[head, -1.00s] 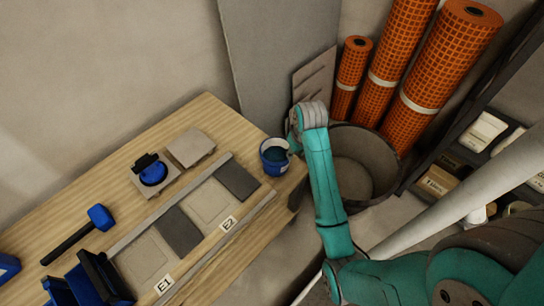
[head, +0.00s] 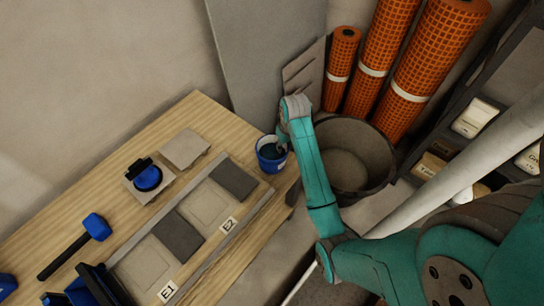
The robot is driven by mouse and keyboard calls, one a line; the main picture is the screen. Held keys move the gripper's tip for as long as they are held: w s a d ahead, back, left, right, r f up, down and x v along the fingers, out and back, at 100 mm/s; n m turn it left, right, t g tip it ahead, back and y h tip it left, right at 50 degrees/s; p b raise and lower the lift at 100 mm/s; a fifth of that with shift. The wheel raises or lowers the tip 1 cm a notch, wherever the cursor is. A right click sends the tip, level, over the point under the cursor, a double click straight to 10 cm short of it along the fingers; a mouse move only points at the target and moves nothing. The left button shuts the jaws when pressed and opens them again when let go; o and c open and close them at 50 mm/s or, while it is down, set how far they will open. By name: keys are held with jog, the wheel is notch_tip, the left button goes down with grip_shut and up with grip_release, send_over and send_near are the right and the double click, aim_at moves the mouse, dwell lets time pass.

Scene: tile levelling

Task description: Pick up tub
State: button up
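The tub (head: 269,164) is a small blue pot with a white label, standing upright at the right end of the wooden workbench. It looks dark teal inside. My teal arm reaches over from the right, and its wrist end hangs just above the tub's right rim. My gripper (head: 283,147) is small and partly hidden by the wrist. It is at the tub's right rim; I cannot tell whether its fingers touch the tub or how far apart they are.
A blue suction cup (head: 147,178) on a tile, a loose tile (head: 185,148) and a blue mallet (head: 97,227) lie left. A large dark bucket (head: 357,155) and orange rolls (head: 438,60) stand right.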

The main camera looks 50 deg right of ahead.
aim_at(272, 155)
jog(key=shift+w+d+f, duration=0.1)
jog(key=shift+w+f, duration=0.1)
jog(key=shift+f, duration=0.5)
jog(key=shift+w+f, duration=0.15)
jog(key=shift+f, duration=0.55)
jog(key=shift+w+d+f, duration=0.1)
jog(key=shift+w+f, duration=0.1)
jog(key=shift+f, duration=0.5)
grip_shut()
